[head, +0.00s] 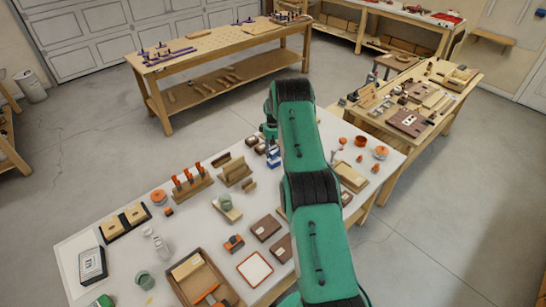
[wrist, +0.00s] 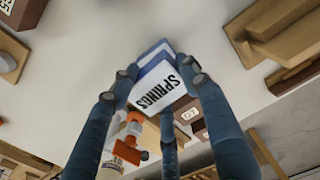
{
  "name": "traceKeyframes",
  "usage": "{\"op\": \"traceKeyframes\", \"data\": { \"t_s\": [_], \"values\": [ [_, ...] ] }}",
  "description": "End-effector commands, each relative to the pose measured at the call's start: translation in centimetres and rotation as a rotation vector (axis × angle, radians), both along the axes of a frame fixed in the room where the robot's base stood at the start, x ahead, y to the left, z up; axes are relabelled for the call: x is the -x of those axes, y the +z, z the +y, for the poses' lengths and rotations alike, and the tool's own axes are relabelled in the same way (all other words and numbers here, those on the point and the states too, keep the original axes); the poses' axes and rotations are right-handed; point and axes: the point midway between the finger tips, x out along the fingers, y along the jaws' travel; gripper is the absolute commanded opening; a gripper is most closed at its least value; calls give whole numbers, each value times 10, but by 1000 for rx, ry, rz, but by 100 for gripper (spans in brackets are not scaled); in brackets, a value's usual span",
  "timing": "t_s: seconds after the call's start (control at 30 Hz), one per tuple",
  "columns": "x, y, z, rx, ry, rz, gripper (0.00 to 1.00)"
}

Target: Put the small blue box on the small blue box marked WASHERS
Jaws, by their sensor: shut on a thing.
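My gripper (wrist: 163,77) is shut on a small blue box (wrist: 154,92) with a white label reading SPRINGS, tilted in the wrist view. Fingers press on its left and right sides. A second blue-and-white layer shows just behind its upper edge; I cannot tell if it is another box. In the head view my gripper (head: 270,131) is partly hidden by my green arm, above blue-and-white shapes (head: 273,156) at the far side of the white-topped bench. No label reading WASHERS is legible in either view.
The white-topped bench (head: 120,232) holds an orange-handled tool rack (head: 192,187), wooden blocks (head: 234,170), a wooden tray (head: 222,285) and brown boxes (head: 266,228). Orange parts (head: 360,142) stand right of my arm. Bare surface lies in the middle left.

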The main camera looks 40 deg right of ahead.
Motion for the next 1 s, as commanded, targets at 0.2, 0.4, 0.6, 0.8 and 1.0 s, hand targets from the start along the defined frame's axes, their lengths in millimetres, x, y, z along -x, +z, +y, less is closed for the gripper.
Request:
{"op": "traceKeyframes", "data": {
  "t_s": [0.2,0.4,0.6,0.8,1.0],
  "values": [
    [1,-17,1,-2,0,2,17],
    [0,-30,0,0,0,0,17],
    [0,-32,0,0,0,0,17],
    [0,-33,0,0,0,0,17],
    [0,-36,0,0,0,0,58]
  ]
}}
